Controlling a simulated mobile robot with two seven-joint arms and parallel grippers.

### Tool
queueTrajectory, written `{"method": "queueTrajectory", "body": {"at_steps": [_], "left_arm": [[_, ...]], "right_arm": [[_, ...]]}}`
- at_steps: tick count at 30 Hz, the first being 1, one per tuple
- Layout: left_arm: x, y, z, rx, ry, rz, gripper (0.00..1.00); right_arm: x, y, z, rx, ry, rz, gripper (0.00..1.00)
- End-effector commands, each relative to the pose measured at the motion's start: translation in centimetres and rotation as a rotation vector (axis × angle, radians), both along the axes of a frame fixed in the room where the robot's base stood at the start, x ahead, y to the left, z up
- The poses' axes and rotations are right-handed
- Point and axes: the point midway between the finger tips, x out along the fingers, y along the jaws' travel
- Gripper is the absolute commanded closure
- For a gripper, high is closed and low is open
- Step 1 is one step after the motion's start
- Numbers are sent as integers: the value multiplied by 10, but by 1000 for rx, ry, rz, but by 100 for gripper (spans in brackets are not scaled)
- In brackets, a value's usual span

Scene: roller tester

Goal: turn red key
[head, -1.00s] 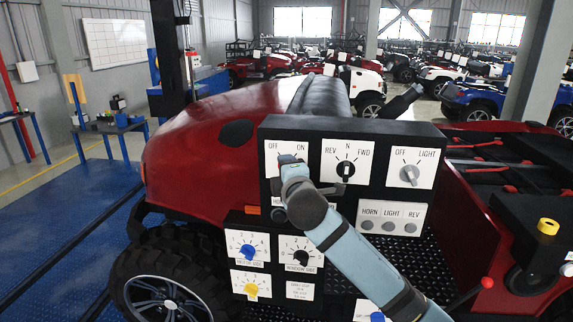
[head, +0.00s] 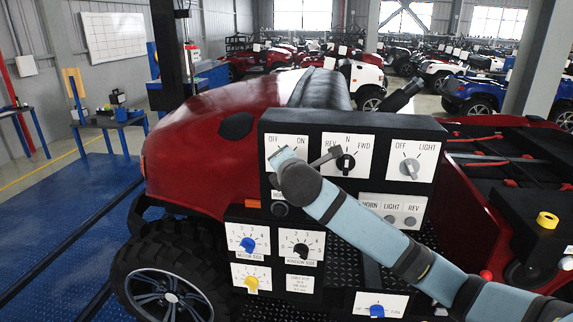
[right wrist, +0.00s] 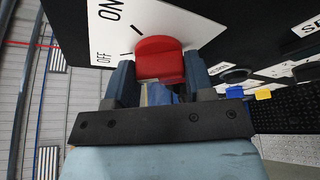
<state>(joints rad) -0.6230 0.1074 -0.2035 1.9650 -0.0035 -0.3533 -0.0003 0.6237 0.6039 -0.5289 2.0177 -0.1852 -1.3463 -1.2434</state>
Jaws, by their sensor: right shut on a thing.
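The red key (right wrist: 160,58) shows in the right wrist view on a white OFF/ON plate (right wrist: 112,32), in front of a dark panel. My right gripper (right wrist: 160,78) is shut on the key, one finger on each side of it. In that view the plate's lettering runs sideways, and the grip part of the key lies between the fingers. In the head view my right gripper (head: 283,158) is at the OFF/ON plate (head: 272,142), upper left on the control box. There my arm hides the key. My left gripper is not in view.
Right of the plate are a black REV/N/FWD knob (head: 346,162) and a grey OFF/LIGHT knob (head: 410,169). Lower left are blue (head: 248,245), black (head: 301,250) and yellow (head: 251,283) knobs. My forearm crosses in front of the HORN button area. A red vehicle body (head: 205,150) stands behind.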

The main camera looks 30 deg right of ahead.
Motion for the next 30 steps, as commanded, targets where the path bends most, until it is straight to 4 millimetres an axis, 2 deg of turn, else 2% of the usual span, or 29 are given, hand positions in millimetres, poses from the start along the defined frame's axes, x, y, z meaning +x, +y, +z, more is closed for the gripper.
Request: {"method": "queueTrajectory", "body": {"at_steps": [12, 13, 15, 16, 25, 30], "left_arm": [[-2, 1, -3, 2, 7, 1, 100], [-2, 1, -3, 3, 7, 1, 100], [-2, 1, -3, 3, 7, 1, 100], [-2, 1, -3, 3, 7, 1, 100], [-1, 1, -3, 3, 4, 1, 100], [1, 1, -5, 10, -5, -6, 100]], "right_arm": [[0, 1, -2, -6, 8, 2, 75], [0, 1, -2, -6, 8, 2, 46], [0, 0, -2, -5, 7, 0, 30], [0, 1, -1, -5, 7, 0, 26], [-2, 1, 0, -5, 5, 1, 26], [-19, 7, 3, -5, 3, 3, 26]]}}
